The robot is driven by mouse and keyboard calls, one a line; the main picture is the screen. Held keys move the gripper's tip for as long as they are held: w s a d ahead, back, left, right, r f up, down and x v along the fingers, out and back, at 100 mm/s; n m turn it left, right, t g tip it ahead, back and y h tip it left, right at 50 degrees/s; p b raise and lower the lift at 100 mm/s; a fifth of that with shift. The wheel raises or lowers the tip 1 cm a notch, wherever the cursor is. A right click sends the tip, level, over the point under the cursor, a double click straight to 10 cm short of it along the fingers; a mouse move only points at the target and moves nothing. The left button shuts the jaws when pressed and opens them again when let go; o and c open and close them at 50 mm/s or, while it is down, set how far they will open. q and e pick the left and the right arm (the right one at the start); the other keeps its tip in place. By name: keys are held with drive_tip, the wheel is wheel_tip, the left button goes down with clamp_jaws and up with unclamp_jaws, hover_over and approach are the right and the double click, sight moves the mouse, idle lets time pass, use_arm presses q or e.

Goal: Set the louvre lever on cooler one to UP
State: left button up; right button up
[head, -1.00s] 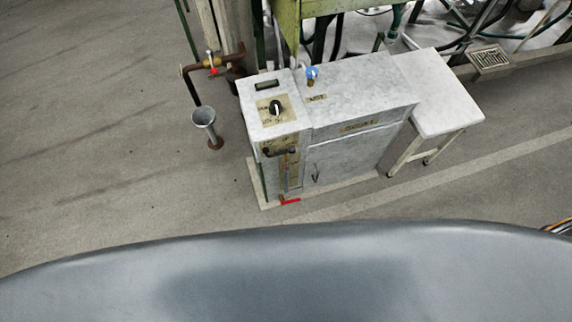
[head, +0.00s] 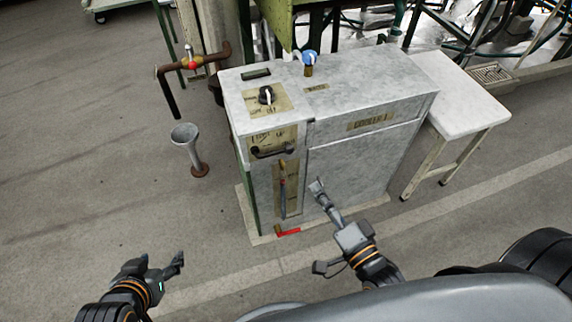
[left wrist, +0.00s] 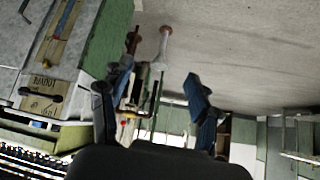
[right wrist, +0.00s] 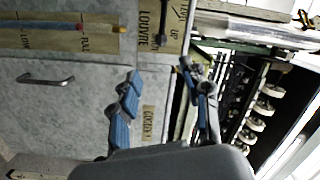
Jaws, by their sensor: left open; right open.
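Cooler one (head: 360,155) is a grey cabinet with a "COOLER 1" label on its front. The louvre lever (head: 270,153) is a dark bar over a tan label at the upper left of that front. It lies roughly level in the head view; its exact setting is unclear. The lever also shows in the left wrist view (left wrist: 54,98) and in the right wrist view (right wrist: 162,40). My right gripper (head: 322,228) is open and empty before the door, below and right of the lever. My left gripper (head: 160,264) is open and empty, low at left, away from the cabinet.
A black knob (head: 266,95) and a blue-handled valve (head: 309,60) are on the cabinet top. A red-tipped lever (head: 288,232) is low on the front. A funnel drain (head: 186,140) stands left; a white table (head: 450,95) stands right. Floor before the cabinet is free.

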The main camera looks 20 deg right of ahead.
use_arm(q)
drive_tip(key=w+d+r+t+h+b, duration=0.2)
drive_tip(key=w+d+r+t, duration=0.1)
drive_tip(key=w+r+t, duration=0.4)
wheel_tip(320, 180, up, 3)
drive_tip(key=shift+w+d+f, duration=0.2)
drive_tip(key=shift+w, duration=0.2)
use_arm(e)
drive_tip(key=w+a, duration=0.2)
drive_tip(key=w, duration=1.1)
drive_tip(key=shift+w+a, duration=0.3)
drive_tip(key=shift+r, duration=0.1)
clamp_jaws()
